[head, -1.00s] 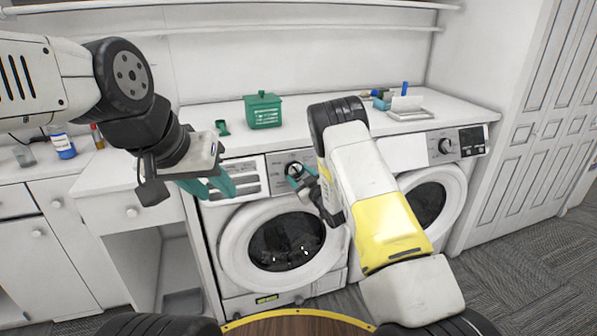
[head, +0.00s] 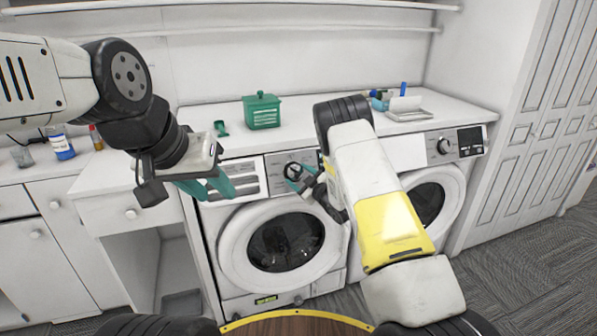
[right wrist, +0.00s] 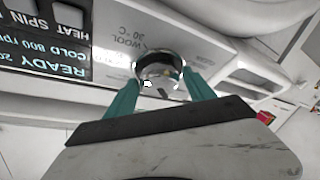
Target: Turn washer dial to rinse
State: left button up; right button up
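The left washer (head: 228,240) has a round dial (head: 292,169) on its control panel. My right gripper (head: 298,181) is at this dial, reaching it from the front. In the right wrist view the chrome dial (right wrist: 158,70) lies between the tips of the two teal fingers of my right gripper (right wrist: 160,88). The fingers are apart, one on each side of it; firm contact is not clear. "WOOL 30°C" is printed beside the dial. The word rinse is not readable. My left gripper (head: 210,188) is open and empty, in front of the left part of the panel.
A second washer (head: 440,185) with its own dial (head: 445,146) stands to the right. A green box (head: 262,112) and a small green cup (head: 221,128) stand on the countertop. A lit display (right wrist: 45,40) shows beside the dial. Bottles (head: 62,146) stand at the left.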

jog(key=shift+o, duration=0.9)
jog(key=shift+r, duration=0.1)
jog(key=v, duration=0.7)
jog(key=shift+s+d, duration=0.2)
jog(key=shift+s, duration=0.1)
